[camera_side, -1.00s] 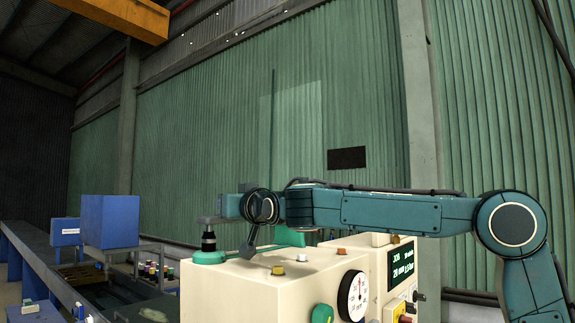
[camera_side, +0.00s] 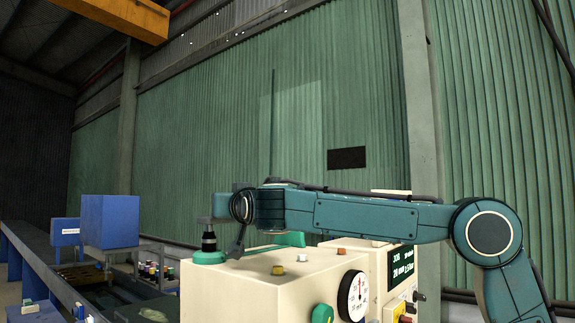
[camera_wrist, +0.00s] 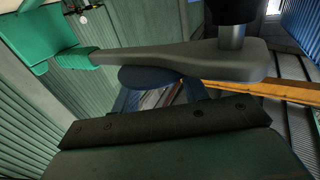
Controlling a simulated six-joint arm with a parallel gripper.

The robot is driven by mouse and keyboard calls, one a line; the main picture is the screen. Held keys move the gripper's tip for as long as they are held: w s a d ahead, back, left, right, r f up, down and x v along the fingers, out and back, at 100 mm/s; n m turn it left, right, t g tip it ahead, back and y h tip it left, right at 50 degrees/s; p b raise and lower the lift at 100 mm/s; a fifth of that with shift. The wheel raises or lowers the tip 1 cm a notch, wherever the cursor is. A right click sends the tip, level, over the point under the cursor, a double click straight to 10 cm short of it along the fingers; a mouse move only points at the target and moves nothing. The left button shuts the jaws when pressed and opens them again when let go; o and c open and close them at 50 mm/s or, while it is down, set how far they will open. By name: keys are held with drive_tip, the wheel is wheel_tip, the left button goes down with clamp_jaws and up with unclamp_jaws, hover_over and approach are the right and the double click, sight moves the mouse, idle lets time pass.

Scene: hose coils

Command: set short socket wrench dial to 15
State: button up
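A short wrench stands over the machine's left end: its grey bar (camera_wrist: 185,62) with a green grip (camera_wrist: 45,45) spans the top of the wrist view. A metal drive and dark socket (camera_wrist: 232,12) join the bar's far end. In the side view the dark socket (camera_side: 209,241) stands upright on a green base (camera_side: 208,257). The white round dial (camera_side: 354,296), with a needle, is on the machine front; its figures are too small to read. My gripper (camera_side: 237,246) points down beside the wrench, right of the socket. Its fingers are mostly hidden, so contact and opening are unclear.
Blue boxes (camera_side: 110,221) and a bench with small items stand left.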

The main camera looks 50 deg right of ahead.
idle(0.3)
drive_tip(key=v, duration=1.4)
drive_tip(key=shift+d, duration=0.1)
drive_tip(key=shift+o, duration=0.7)
drive_tip(key=shift+s+a+f, duration=0.1)
drive_tip(key=shift+s+a, duration=0.25)
drive_tip(key=shift+s, duration=0.25)
drive_tip(key=shift+w+d, duration=0.1)
drive_tip(key=shift+w, duration=0.05)
drive_tip(key=shift+x, duration=6.7)
